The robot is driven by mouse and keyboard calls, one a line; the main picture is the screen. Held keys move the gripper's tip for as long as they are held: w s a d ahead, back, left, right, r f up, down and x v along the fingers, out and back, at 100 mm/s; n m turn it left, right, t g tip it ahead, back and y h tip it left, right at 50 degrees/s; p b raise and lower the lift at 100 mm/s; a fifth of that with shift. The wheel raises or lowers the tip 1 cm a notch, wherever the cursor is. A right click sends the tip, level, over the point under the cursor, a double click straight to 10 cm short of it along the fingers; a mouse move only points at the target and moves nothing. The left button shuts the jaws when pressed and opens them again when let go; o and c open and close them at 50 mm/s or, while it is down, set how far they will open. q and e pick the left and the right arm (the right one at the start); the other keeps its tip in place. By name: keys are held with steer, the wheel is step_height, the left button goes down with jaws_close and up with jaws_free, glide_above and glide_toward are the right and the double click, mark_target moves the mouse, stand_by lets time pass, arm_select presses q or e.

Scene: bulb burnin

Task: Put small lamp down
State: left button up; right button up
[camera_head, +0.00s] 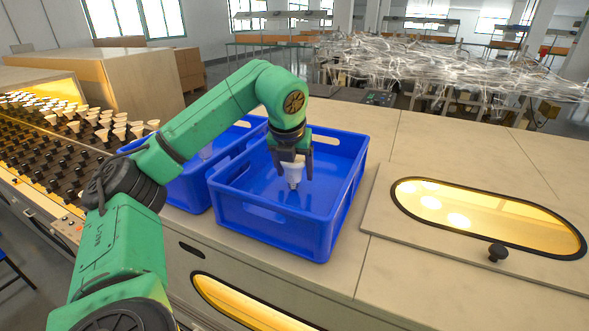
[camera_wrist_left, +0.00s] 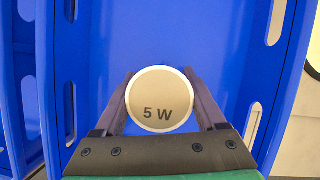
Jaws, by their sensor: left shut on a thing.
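The small lamp (camera_head: 293,174) is a white bulb with its narrow end pointing down. In the left wrist view its round, pale face (camera_wrist_left: 160,99) is marked "5 W". My left gripper (camera_head: 292,158) is shut on the small lamp, with one finger on each side of it. It holds the lamp inside the outline of the front blue crate (camera_head: 265,231). I cannot tell whether the lamp's tip touches the crate floor. The blue crate's walls and floor also show in the left wrist view (camera_wrist_left: 53,75). My right gripper is not in view.
A second blue crate (camera_head: 188,189) stands close on the left, partly behind my arm. Racks of bulbs (camera_head: 100,123) lie far left. A panel with a lit oval window (camera_head: 480,212) and black knob (camera_head: 498,252) is on the right. Tangled clear material (camera_head: 440,65) lies behind.

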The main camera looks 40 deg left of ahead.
arm_select(q)
steer(key=shift+w, duration=0.1)
steer(key=shift+w+f, duration=0.15)
steer(key=shift+f, duration=0.05)
steer(key=o, duration=1.3)
steer(key=shift+w+d, duration=0.1)
steer(key=shift+r, duration=0.15)
steer(key=b+v, duration=0.1)
steer(key=v, duration=0.5)
steer(key=shift+r, duration=0.2)
steer(key=p+v, duration=0.4)
steer(key=v, duration=0.1)
steer(key=shift+s+r+p, duration=0.3)
steer(key=shift+s, duration=0.05)
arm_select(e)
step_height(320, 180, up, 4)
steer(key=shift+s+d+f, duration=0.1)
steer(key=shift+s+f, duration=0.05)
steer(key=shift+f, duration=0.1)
arm_select(q)
steer(key=shift+w, duration=0.15)
